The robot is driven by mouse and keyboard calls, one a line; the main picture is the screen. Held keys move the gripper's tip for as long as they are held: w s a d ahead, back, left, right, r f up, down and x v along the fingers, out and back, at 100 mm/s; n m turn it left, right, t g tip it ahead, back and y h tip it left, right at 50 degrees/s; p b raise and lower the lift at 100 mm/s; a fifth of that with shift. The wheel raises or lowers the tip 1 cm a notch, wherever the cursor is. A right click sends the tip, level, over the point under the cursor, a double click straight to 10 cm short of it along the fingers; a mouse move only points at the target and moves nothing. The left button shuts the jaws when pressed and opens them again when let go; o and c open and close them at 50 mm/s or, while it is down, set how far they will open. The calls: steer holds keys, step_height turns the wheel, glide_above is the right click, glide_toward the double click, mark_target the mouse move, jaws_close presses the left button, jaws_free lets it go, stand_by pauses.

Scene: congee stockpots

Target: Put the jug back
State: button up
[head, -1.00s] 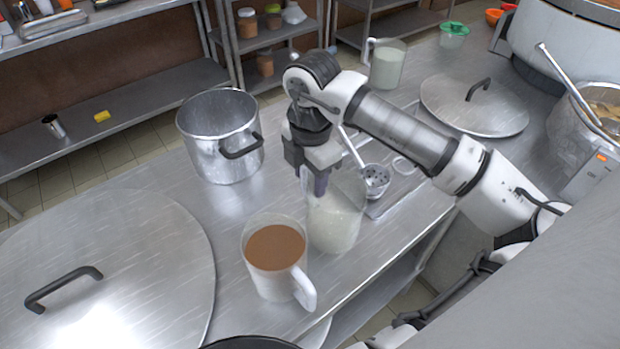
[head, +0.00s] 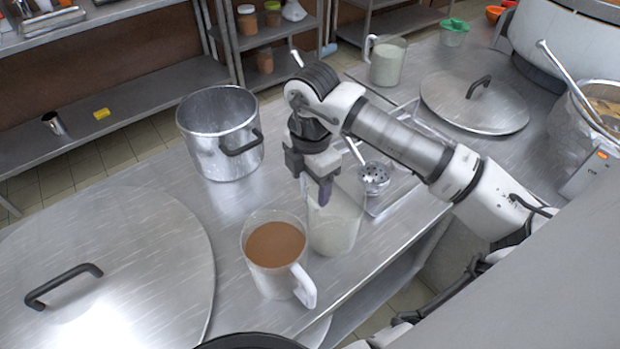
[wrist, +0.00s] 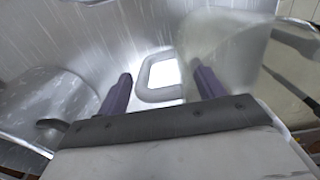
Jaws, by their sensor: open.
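A clear jug of whitish liquid (head: 338,224) stands upright on the steel counter, beside a jug of brown liquid (head: 275,246) whose handle points to the front right. My gripper (head: 322,188) is over the left rim of the whitish jug, pointing down, and covers part of it. In the wrist view my gripper (wrist: 160,85) is open, with a pale loop handle (wrist: 158,72) between and beyond its two purple fingers. The loop appears to belong to the clear jug (wrist: 228,48) at right. I cannot tell whether the fingers touch it. Another jug of white liquid (head: 387,64) stands at the back.
An open stockpot (head: 219,135) stands behind left. A large lid (head: 130,250) covers the left counter; another lid (head: 473,103) lies at back right. A perforated ladle (head: 374,178) lies by a shallow tray (head: 395,200) right of the jug. The counter's front edge is close.

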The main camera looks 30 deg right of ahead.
steer(key=shift+r, duration=0.1)
steer(key=shift+r+p, duration=0.2)
steer(key=shift+p, duration=0.15)
step_height(320, 180, up, 12)
steer(key=shift+s+f+b, duration=0.15)
steer(key=shift+b, duration=0.75)
